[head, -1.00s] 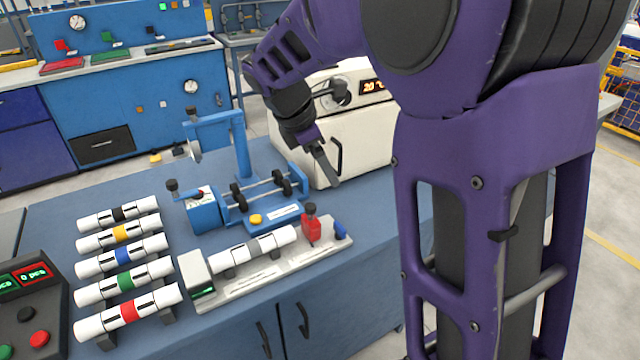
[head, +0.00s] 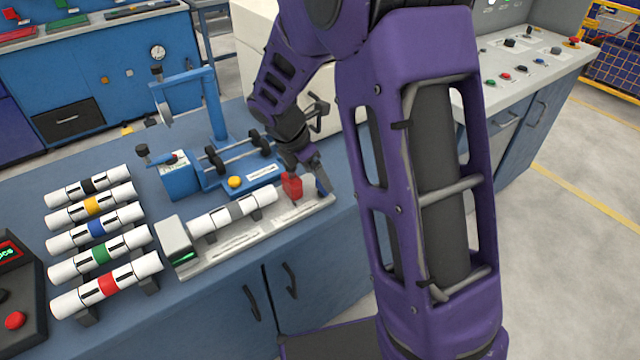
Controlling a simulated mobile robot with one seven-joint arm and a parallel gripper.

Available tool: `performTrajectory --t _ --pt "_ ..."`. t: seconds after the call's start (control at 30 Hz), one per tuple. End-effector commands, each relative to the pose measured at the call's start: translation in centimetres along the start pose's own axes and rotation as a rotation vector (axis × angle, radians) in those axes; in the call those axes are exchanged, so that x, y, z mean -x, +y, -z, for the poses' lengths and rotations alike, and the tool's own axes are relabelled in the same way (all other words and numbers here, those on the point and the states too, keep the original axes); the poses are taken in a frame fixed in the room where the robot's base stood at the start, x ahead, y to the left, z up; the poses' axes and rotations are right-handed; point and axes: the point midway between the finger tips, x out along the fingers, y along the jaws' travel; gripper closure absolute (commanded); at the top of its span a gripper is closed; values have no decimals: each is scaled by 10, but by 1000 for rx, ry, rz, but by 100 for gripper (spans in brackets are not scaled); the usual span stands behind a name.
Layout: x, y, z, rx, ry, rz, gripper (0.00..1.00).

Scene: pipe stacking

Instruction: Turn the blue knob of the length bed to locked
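The length bed (head: 240,240) is a long pale bed on the blue bench. A white pipe with a grey band (head: 232,212) lies along it. A green-lit end block (head: 174,243) stands at its left end and a red block (head: 292,187) near its right end. My gripper (head: 321,180) points down at the right end, just right of the red block. The blue knob is hidden behind my gripper, so I cannot tell its setting or whether the fingers touch it. The finger gap does not show clearly.
A blue machine with rollers and an upright post (head: 214,110) stands behind the bed. Several banded white pipes (head: 103,240) lie on holders at left. A white oven (head: 255,50) stands behind my arm. A control box with a red button (head: 15,320) is at far left.

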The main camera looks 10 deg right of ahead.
Motion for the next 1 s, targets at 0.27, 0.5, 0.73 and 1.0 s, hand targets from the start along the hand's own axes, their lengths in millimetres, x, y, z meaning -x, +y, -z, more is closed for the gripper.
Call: performTrajectory --t 0.27,0.5,0.73,1.0 --pt "-30 0 0 0 0 0 15" --pt "-32 0 0 0 0 -1 15" --pt "-32 0 0 0 0 -1 42" --pt "-32 0 0 0 0 -1 91"
